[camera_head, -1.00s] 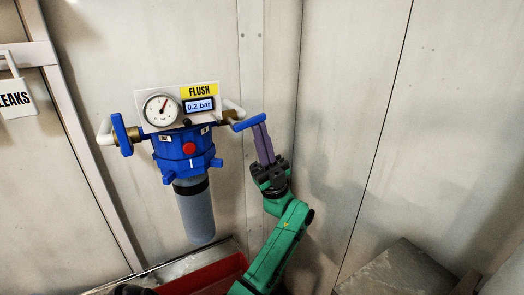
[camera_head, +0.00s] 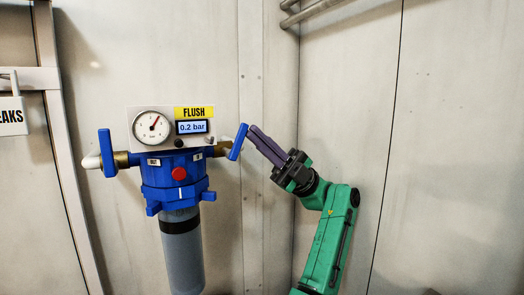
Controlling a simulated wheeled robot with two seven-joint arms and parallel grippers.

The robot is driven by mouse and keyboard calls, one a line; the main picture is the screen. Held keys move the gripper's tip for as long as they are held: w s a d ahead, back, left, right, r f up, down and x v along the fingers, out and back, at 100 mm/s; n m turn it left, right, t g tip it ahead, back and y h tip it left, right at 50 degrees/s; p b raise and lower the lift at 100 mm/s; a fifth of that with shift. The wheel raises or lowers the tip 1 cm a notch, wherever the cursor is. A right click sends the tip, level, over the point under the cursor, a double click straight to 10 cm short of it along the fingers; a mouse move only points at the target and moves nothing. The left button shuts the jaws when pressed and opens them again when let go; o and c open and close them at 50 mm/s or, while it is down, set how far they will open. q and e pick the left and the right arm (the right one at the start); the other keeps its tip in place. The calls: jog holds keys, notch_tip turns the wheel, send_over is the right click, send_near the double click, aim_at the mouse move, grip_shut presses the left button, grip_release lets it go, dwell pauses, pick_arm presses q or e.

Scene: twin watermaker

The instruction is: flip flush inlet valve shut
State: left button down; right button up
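The blue flush filter housing (camera_head: 172,182) hangs on the wall, with a gauge and a display reading 0.2 bar above it. The right-hand valve has a blue lever (camera_head: 238,142), steeply tilted with its top leaning right; its small port label is too small to read surely. The left-hand valve has an upright blue lever (camera_head: 107,152) and a label that looks like OUT.
A white LEAKS tag (camera_head: 11,116) hangs at the far left beside a metal frame. Pipes (camera_head: 310,10) run along the wall at the top. The wall right of my green arm is bare.

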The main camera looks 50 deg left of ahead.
pick_arm(q)
jog(key=shift+s+a+r, duration=0.1)
jog(key=shift+s+r, duration=0.15)
jog(key=shift+r, duration=0.1)
pick_arm(e)
jog(key=shift+s, duration=0.1)
pick_arm(q)
notch_tip(320, 180, up, 20)
jog(key=p, duration=0.4)
pick_arm(e)
jog(key=s+d, duration=0.1)
jog(key=s, duration=0.7)
jog(key=shift+d+f, duration=0.35)
